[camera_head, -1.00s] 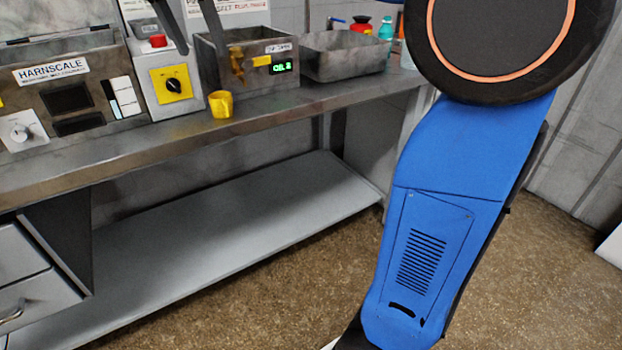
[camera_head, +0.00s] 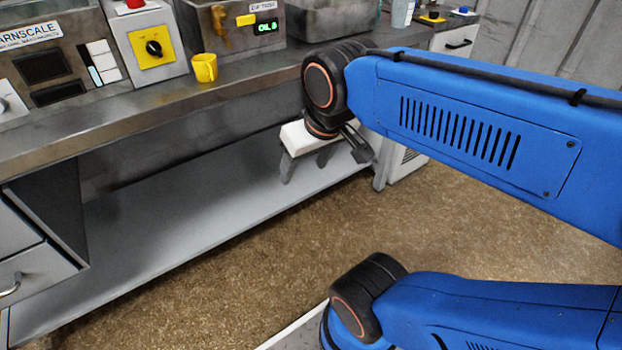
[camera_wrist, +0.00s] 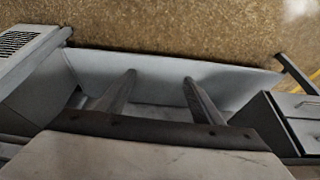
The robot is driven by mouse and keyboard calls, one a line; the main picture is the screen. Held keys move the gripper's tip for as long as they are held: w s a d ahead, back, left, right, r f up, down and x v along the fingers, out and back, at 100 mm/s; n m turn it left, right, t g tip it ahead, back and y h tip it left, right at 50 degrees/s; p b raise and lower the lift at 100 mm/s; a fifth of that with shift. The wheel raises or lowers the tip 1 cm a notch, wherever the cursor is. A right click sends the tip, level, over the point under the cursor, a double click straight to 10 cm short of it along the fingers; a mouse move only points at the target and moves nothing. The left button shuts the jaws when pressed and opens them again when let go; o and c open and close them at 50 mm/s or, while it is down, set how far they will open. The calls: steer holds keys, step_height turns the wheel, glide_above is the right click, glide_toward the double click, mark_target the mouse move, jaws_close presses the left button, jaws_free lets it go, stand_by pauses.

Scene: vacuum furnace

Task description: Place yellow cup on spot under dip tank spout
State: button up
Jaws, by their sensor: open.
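The yellow cup (camera_head: 204,67) stands upright on the metal counter, close to its front edge. The dip tank (camera_head: 268,38), with a green "OIL 2" display, stands behind it to the right. Its brownish-yellow spout (camera_head: 221,27) hangs on the tank's front, behind the cup and slightly to its right. No marked spot can be made out under the spout. My gripper (camera_head: 305,172) is open and empty, below counter height and to the right of the cup, with its fingers pointing down. Its fingers also show in the wrist view (camera_wrist: 159,76); the cup does not.
The metal counter (camera_head: 110,125) runs along the wall, with a lower shelf (camera_head: 180,210) beneath it. A control box with a yellow switch plate (camera_head: 152,47) stands left of the tank, and a metal basin (camera_head: 330,18) right of it.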

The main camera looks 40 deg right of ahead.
steer(key=shift+o, duration=0.5)
steer(key=s+f, duration=0.2)
steer(key=f, duration=0.1)
step_height(320, 180, up, 31)
steer(key=m+g+h, duration=0.2)
steer(key=m+h, duration=0.1)
steer(key=m, duration=0.6)
glide_above(202, 59)
steer(key=s+a, duration=0.3)
steer(key=a, duration=0.1)
steer(key=x, duration=1)
steer(key=shift+w+d+f, duration=0.25)
steer(key=shift+x, duration=2.75)
steer(key=shift+s+a, duration=0.1)
steer(key=shift+s, duration=0.05)
steer(key=c, duration=1.2)
step_height(202, 59, up, 18)
steer(key=shift+f, duration=0.1)
